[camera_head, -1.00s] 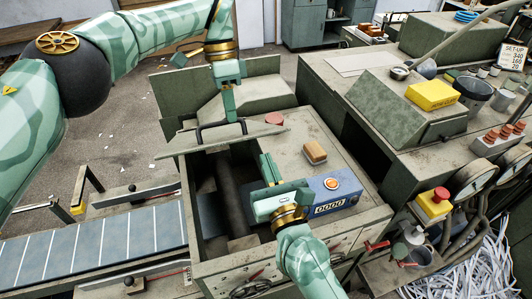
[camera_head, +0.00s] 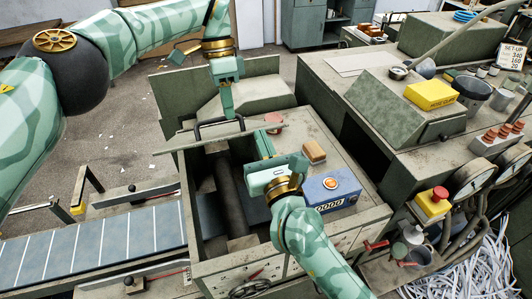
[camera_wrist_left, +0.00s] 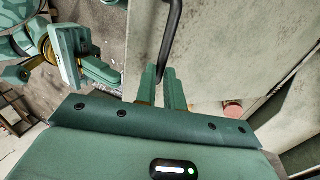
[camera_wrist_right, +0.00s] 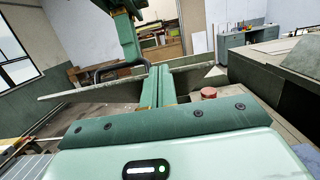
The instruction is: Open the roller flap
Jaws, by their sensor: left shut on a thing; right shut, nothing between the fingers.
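The roller flap (camera_head: 185,141) is a thin grey-green plate with a black bar handle (camera_head: 201,132). It stands raised, seen nearly edge-on, behind an open bay where a dark roller (camera_head: 229,190) shows. My left gripper (camera_head: 227,115) is shut on the handle from above; the left wrist view shows the handle (camera_wrist_left: 172,38) at its fingers. My right gripper (camera_head: 264,145) is shut and empty, close to the flap's right part. In the right wrist view its fingers (camera_wrist_right: 158,85) overlap the flap (camera_wrist_right: 110,91); I cannot tell whether they touch.
A blue counter box (camera_head: 331,190) with an orange button, a tan block (camera_head: 314,151) and a red knob (camera_head: 274,118) sit on the feeder top right of the bay. A striped conveyor (camera_head: 100,248) lies at left. A larger machine (camera_head: 420,120) stands at right.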

